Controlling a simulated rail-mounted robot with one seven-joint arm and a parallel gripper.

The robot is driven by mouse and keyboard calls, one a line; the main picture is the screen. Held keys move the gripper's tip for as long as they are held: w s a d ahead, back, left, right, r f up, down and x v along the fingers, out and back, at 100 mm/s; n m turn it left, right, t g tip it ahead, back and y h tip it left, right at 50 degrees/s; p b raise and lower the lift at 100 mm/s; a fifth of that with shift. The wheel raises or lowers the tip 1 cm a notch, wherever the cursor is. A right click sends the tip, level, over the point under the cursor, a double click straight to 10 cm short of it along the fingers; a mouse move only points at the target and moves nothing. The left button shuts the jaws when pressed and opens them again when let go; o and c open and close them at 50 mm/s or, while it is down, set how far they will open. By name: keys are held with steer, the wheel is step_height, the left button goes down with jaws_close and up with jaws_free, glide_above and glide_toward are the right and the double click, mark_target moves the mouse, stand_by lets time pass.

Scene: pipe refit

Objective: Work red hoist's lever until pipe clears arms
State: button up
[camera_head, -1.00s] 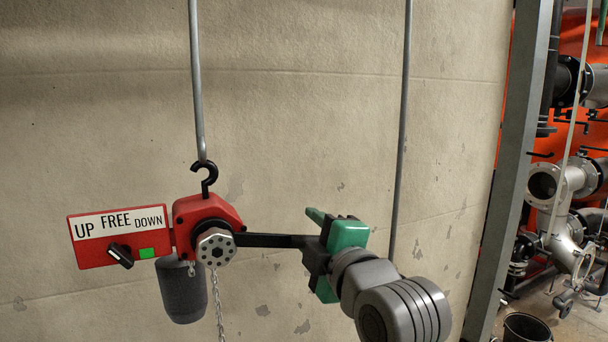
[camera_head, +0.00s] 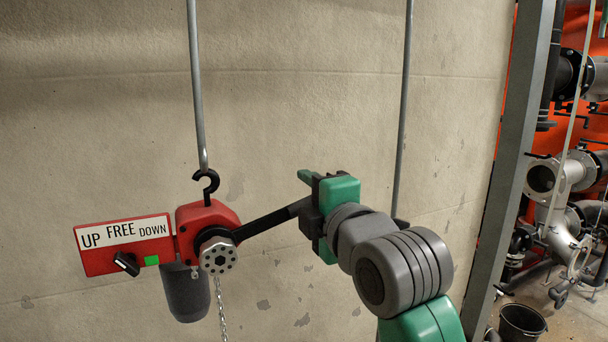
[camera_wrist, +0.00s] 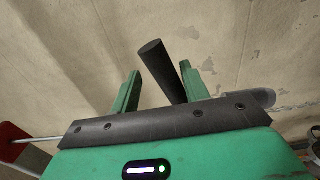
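The red hoist (camera_head: 207,219) hangs by its black hook (camera_head: 206,187) left of centre in the head view. Its black lever (camera_head: 268,224) slants up to the right from the hub to my gripper (camera_head: 312,212). In the wrist view the lever's dark end (camera_wrist: 162,70) lies between my two green fingers, close to the right finger, with a gap to the left one. The red plate (camera_head: 125,245) reads UP, FREE, DOWN. Its black knob (camera_head: 126,264) is tilted; which word it selects is unclear. The pipe and arms are not identifiable.
A grey rod (camera_head: 196,90) carries the hoist; another rod (camera_head: 404,100) hangs behind my arm. A dark grey container (camera_head: 186,292) and a chain (camera_head: 221,310) hang below the hoist. A grey post (camera_head: 508,180) stands right, with pipework (camera_head: 560,180) and a bucket (camera_head: 520,322) beyond.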

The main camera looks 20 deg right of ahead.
steer(key=shift+r, duration=0.1)
steer(key=shift+d+f+m+b, duration=0.2)
steer(key=shift+f+m+b, duration=0.2)
steer(key=shift+f, duration=0.6)
steer(key=shift+d+f+m+b, duration=0.25)
steer(key=shift+f+b, duration=0.25)
steer(key=shift+f, duration=0.55)
steer(key=s+f+b, duration=0.1)
steer(key=s+b, duration=0.2)
steer(key=s, duration=0.6)
steer(key=shift+d+f+m, duration=0.2)
steer(key=shift+f+m, duration=0.1)
steer(key=shift+m, duration=0.15)
